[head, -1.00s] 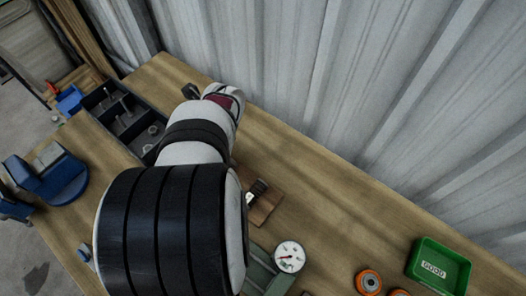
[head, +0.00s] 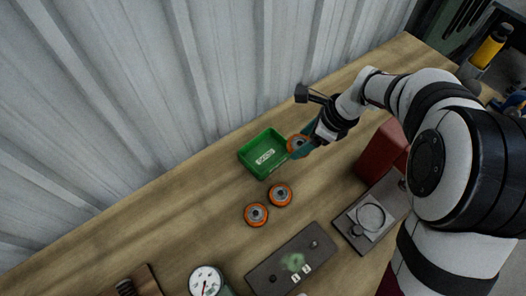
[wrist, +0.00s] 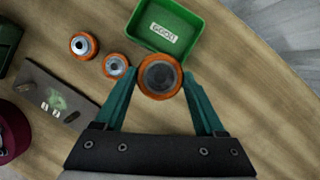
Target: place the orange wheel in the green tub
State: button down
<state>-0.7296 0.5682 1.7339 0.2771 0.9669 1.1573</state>
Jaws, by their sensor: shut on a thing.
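My gripper (wrist: 160,77) is shut on an orange wheel (wrist: 159,75) with a dark grey hub, its teal fingers on either side of the rim. In the head view the held wheel (head: 296,142) is just right of the green tub (head: 247,164). In the wrist view the wheel overlaps the near edge of the tub (wrist: 146,14); its exact height is unclear. The tub is upright, with a white label marked "GOOD", and looks empty where visible. Two more orange wheels (head: 280,195) (head: 256,214) stand on the bench in front of the tub.
A dark plate with a green smear (head: 268,278) and a dial gauge (head: 205,281) lie at the front. A grey plate with a ring (head: 352,228) and a red block (head: 382,150) are at right. The corrugated wall (head: 110,100) stands behind. Bench left of the tub is clear.

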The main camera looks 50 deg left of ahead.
jog(key=shift+w+d, duration=0.75)
jog(key=shift+w, duration=0.05)
jog(key=shift+a+f, duration=0.1)
jog(key=shift+f, duration=0.05)
send_near(262, 155)
jog(key=shift+s+a+f, duration=0.45)
jog(key=shift+a, duration=0.3)
jog(key=shift+s+a+f, duration=0.1)
jog(key=shift+a+f, duration=0.1)
jog(key=shift+f, duration=1.9)
jog(key=shift+f, duration=0.1)
grip_release()
